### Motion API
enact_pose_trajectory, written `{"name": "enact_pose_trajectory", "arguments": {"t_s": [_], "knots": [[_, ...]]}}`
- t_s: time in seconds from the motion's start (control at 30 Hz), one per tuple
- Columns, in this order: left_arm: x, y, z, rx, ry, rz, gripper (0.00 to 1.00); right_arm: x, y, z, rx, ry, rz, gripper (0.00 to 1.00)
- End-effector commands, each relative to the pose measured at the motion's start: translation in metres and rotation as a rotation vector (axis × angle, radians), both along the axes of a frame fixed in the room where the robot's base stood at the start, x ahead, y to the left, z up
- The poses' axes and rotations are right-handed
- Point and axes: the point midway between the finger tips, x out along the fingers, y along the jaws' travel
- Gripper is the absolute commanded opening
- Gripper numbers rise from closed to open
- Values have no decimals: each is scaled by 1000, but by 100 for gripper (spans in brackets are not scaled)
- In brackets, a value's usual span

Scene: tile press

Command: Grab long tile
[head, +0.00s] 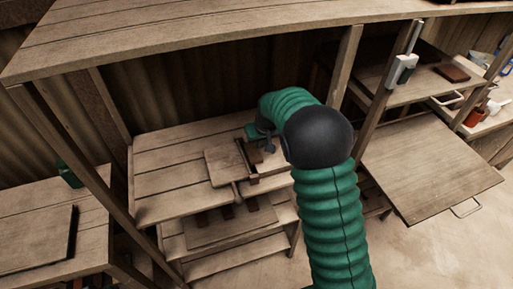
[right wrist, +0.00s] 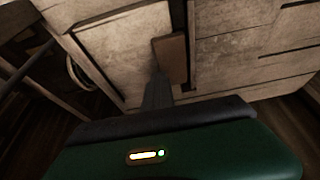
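My right arm reaches in over a wooden shelf unit, and its gripper (head: 262,143) is low over a board (head: 222,167) on the upper shelf. A narrow dark brown strip (head: 244,157), which may be the long tile, lies at the board beside the gripper. In the right wrist view a brown tile-like piece (right wrist: 172,57) lies just ahead of the dark gripper finger (right wrist: 157,92). The finger overlaps its near end; I cannot tell whether they touch. The finger gap is not clear. My left gripper is not in view.
Several dark brown pieces (head: 228,211) show on the level below. A wooden post (head: 347,68) stands behind my right arm. A table with a handle (head: 430,170) is at right, another table (head: 35,250) at left. A small green object (head: 68,174) sits there.

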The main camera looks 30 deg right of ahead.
Motion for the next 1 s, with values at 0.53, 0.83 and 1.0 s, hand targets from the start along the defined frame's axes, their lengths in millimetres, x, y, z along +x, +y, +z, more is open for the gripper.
{"name": "enact_pose_trajectory", "arguments": {"t_s": [0.53,0.83,1.0], "knots": [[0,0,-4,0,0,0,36,-76,124,18,1,-7,12,0],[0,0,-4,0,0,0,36,-87,138,19,1,-6,7,0],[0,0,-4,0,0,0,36,-87,139,19,1,-7,7,3]]}}
